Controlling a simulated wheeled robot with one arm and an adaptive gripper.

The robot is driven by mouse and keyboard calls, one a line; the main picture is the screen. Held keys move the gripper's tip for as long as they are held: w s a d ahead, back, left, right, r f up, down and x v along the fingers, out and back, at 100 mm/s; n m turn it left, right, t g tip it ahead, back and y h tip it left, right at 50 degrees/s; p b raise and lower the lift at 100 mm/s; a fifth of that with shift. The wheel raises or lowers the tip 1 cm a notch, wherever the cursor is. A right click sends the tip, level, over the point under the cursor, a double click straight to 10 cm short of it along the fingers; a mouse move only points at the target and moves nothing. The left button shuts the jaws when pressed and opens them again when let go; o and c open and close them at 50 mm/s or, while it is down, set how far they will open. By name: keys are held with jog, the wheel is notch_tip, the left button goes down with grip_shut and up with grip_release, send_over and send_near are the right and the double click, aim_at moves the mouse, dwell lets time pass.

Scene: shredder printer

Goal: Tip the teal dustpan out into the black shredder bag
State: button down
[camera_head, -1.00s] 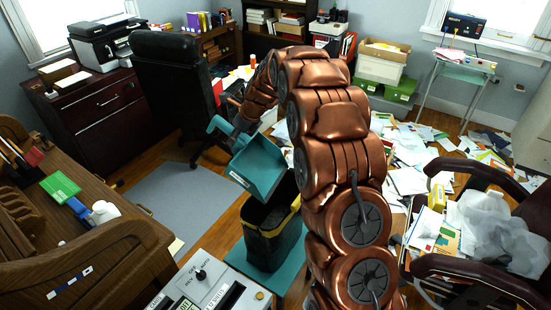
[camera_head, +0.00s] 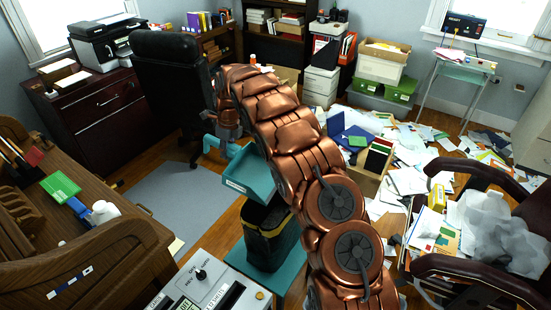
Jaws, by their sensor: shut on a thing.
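The teal dustpan (camera_head: 254,176) is in the air just above the black shredder bag (camera_head: 266,250), in the middle of the head view. Its pan looks tilted, with the low lip and a small label toward me. My arm partly covers its right side. The bag stands upright with a yellow band near its top, and the pan hides part of its opening. My gripper (camera_head: 226,127) is behind the pan at the handle end and is shut on the dustpan; the fingers are small and partly hidden. I cannot see any contents in the pan.
The bag stands on a teal base (camera_head: 240,262). A shredder control panel (camera_head: 205,285) is in front. A wooden desk (camera_head: 110,250) is at left, a black office chair (camera_head: 170,75) behind. Papers (camera_head: 405,180) cover the floor at right. A grey mat (camera_head: 180,200) lies clear.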

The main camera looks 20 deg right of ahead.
jog(key=shift+g+h, duration=0.8)
jog(key=shift+g, duration=0.1)
jog(key=f, duration=0.1)
jog(key=w+a+f, duration=0.1)
jog(key=w+f, duration=0.1)
jog(key=f, duration=0.1)
jog(key=shift+a, duration=0.3)
jog(key=shift+r, duration=0.1)
jog(key=shift+r, duration=3)
